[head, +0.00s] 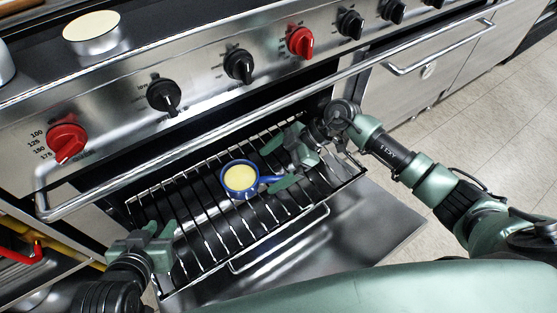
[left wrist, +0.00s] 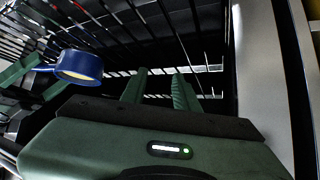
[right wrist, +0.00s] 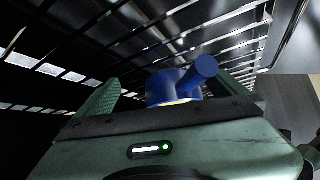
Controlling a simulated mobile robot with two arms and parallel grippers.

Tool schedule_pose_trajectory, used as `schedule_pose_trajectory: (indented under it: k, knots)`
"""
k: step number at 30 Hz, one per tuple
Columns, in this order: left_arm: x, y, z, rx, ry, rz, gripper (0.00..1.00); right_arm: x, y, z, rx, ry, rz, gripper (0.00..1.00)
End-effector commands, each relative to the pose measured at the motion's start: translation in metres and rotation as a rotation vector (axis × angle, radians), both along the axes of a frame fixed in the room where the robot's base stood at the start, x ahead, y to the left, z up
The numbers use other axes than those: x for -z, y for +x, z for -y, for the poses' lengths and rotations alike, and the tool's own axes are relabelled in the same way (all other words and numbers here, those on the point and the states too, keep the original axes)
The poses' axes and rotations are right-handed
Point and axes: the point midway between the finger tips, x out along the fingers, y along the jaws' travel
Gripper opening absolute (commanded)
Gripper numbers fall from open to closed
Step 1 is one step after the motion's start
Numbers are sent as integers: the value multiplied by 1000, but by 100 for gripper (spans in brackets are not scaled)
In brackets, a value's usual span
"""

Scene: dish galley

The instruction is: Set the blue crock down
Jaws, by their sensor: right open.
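The blue crock (head: 225,187), with pale yellow contents, is upright on the wire oven rack (head: 205,231), its handle pointing right. It also shows in the left wrist view (left wrist: 80,58) and, close up, in the right wrist view (right wrist: 168,88). My right gripper (head: 279,166) is open at the handle side of the crock, its fingers spread to either side of the handle. Whether a finger touches the handle cannot be told. My left gripper (head: 146,236) is open and empty at the rack's left end, apart from the crock; its fingers show in the left wrist view (left wrist: 160,88).
The oven front with red and black knobs (head: 240,66) and a long bar handle (head: 130,178) runs behind the rack. The lowered steel door (head: 375,235) lies below. A pale-topped round tin (head: 93,38) stands on the stove top. The rack around the crock is bare.

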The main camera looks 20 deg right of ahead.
Motion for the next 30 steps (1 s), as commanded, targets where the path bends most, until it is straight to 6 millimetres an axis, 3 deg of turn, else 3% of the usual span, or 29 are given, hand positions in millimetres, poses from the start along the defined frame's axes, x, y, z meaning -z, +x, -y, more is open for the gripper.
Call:
schedule_pose_trajectory:
  k: [9,18,30]
  knots:
    - [27,-51,-17,-20,57,-267,30,-29,-2,28,1,-3,1,100]
    - [42,-97,-31,-37,100,-475,30,-50,-4,50,1,-2,1,100]
    - [45,-106,-34,-40,107,-513,30,-53,-4,54,1,-1,1,100]
